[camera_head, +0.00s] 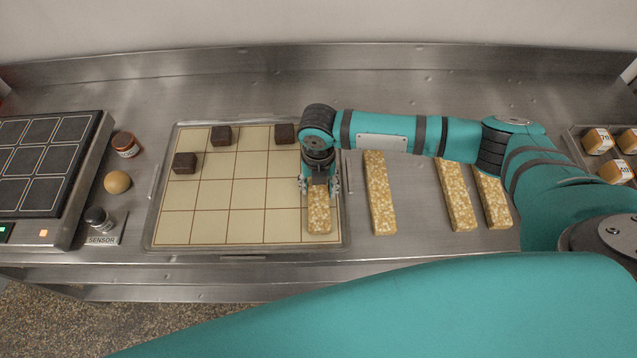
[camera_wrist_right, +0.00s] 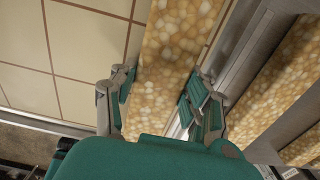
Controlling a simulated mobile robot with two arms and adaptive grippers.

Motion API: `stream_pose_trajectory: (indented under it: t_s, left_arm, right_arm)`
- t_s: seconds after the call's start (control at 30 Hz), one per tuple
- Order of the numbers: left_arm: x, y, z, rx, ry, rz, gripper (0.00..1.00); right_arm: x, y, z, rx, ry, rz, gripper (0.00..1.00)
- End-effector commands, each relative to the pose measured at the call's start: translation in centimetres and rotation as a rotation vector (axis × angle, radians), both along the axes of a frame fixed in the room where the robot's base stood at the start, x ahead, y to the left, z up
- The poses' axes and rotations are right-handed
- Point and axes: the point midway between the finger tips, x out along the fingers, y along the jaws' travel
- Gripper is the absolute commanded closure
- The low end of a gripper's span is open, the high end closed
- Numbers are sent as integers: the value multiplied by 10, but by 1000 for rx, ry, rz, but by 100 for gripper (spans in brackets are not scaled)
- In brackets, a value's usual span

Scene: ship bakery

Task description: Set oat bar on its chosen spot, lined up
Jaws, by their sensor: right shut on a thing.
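An oat bar (camera_head: 319,212) is at the right column of the gridded tray mat (camera_head: 250,195), its long side running along the column. It also shows in the right wrist view (camera_wrist_right: 172,55). My right gripper (camera_head: 320,184) is shut on this bar, with one finger on each side. The far part of the bar is hidden under the gripper in the head view. I cannot tell whether the bar touches the mat. My left gripper is not in view.
Three more oat bars lie right of the tray, the nearest (camera_head: 380,195) close to its rim. A tray of small blocks (camera_head: 597,141) is far right.

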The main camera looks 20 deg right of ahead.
Motion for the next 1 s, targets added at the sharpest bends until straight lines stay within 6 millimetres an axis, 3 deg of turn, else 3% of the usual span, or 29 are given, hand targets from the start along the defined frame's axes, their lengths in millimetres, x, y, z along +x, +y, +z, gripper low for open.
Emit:
stream_pose_trajectory:
  t_s: [0.1, 0.13, 0.3, 0.67, 1.0]
  left_arm:
    - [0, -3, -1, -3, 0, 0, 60]
    - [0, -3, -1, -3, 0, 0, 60]
    - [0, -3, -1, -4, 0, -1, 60]
    - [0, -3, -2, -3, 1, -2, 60]
    - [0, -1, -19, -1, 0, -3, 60]
  right_arm:
    - [0, 0, -3, 0, 0, 0, 93]
    - [0, 0, -2, -1, 0, 0, 49]
    - [0, 0, -2, 0, 0, 0, 30]
    - [1, 0, 6, 1, -2, 0, 30]
    - [1, 0, 72, 1, -4, 1, 30]
